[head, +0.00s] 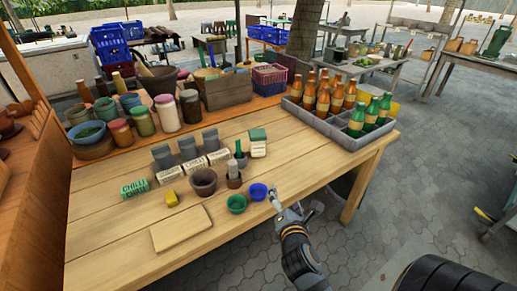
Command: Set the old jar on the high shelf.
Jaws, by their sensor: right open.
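My left gripper is out of view.
A cutting board (181,229) lies in front. Labelled boxes (135,188) stand behind. A grey bottle crate (334,130) fills the right end. The table's front left is bare.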

